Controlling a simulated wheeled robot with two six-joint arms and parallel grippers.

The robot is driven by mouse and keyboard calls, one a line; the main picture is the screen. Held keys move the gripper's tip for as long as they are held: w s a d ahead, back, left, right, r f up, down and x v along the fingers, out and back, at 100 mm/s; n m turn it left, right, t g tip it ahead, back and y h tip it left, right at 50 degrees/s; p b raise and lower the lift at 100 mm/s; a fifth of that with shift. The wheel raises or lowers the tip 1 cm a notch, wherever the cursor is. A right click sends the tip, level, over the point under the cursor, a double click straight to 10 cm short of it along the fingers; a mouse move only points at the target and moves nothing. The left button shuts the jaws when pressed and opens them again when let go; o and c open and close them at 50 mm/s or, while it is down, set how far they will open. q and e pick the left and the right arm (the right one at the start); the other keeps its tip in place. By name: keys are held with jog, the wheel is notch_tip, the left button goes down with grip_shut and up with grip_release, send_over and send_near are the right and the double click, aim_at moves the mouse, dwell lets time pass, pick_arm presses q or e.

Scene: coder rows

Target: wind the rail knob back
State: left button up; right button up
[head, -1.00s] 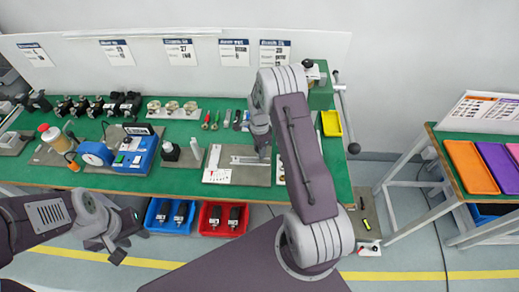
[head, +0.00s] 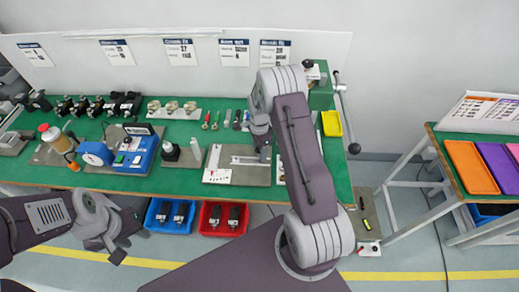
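A grey plate (head: 259,176) on the green bench carries a white rail (head: 246,160) and a white block with small red and dark marks (head: 217,177). I cannot make out the rail knob; my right arm may cover it. My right gripper (head: 263,152) points down at the right end of the rail, and its fingertips are too small and hidden to read. I cannot tell whether it touches anything. My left gripper (head: 117,254) hangs in front of the bench, low at the left, far from the rail. Its finger opening is not clear.
A yellow bin (head: 332,124) is at the right. Blue (head: 154,223) and red (head: 203,225) bins sit below the bench edge. A second table (head: 440,133) is at right.

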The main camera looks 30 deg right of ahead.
notch_tip(320, 180, up, 9)
jog(key=shift+r, duration=0.1)
dwell(0.3)
